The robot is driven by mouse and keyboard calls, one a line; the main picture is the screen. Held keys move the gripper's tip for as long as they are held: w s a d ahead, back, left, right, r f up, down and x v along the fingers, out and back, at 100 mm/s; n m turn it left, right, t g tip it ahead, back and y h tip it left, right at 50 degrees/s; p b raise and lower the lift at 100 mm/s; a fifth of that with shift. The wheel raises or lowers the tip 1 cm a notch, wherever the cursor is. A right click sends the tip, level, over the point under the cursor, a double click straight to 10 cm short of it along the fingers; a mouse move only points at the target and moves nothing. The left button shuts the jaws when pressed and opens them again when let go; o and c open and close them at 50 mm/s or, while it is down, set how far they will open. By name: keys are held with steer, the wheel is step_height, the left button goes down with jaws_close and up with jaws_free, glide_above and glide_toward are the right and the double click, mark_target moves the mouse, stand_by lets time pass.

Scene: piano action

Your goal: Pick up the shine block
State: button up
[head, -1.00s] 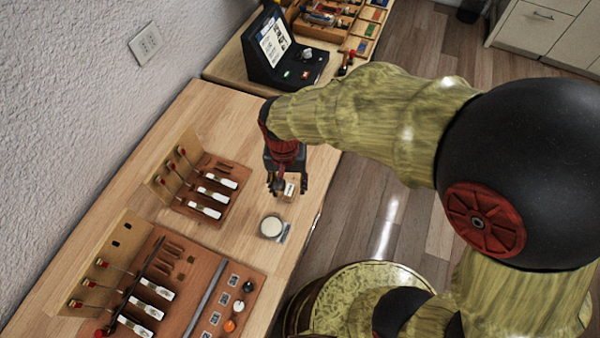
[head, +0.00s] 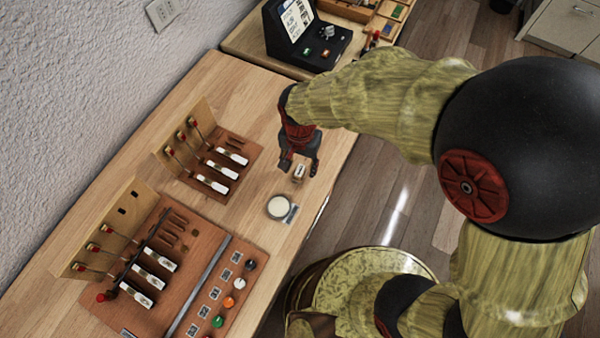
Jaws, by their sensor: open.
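A small pale wooden block with a dark-marked label (head: 299,173), which I take to be the shine block, stands on the wooden bench near its right edge. My gripper (head: 299,167) is above it, pointing down and open. One finger shows to the left of the block and one to the right. I cannot tell from this view whether the fingers are level with the block or still above it. The block's far side is partly hidden by the gripper.
A round pale-topped tin (head: 279,207) sits just in front of the block. A small rack of hammers and keys (head: 207,165) is to the left. A larger action board (head: 180,270) with several coloured knobs is nearer. A dark screen console (head: 305,38) stands behind.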

step_height(320, 180, down, 3)
steer(key=shift+r, duration=0.15)
steer(key=c, duration=1.1)
steer(key=shift+r, duration=0.15)
steer(key=shift+r, duration=0.6)
steer(key=s+r+p, duration=0.1)
steer(key=s+r, duration=0.3)
steer(key=s+r+p, duration=0.2)
steer(key=s+r, duration=0.1)
steer(key=s, duration=0.2)
steer(key=s+r+p, duration=0.1)
steer(key=s+r, duration=0.3)
steer(key=s, duration=0.1)
steer(key=shift+d+r+p, duration=0.3)
steer(key=shift+d, duration=0.05)
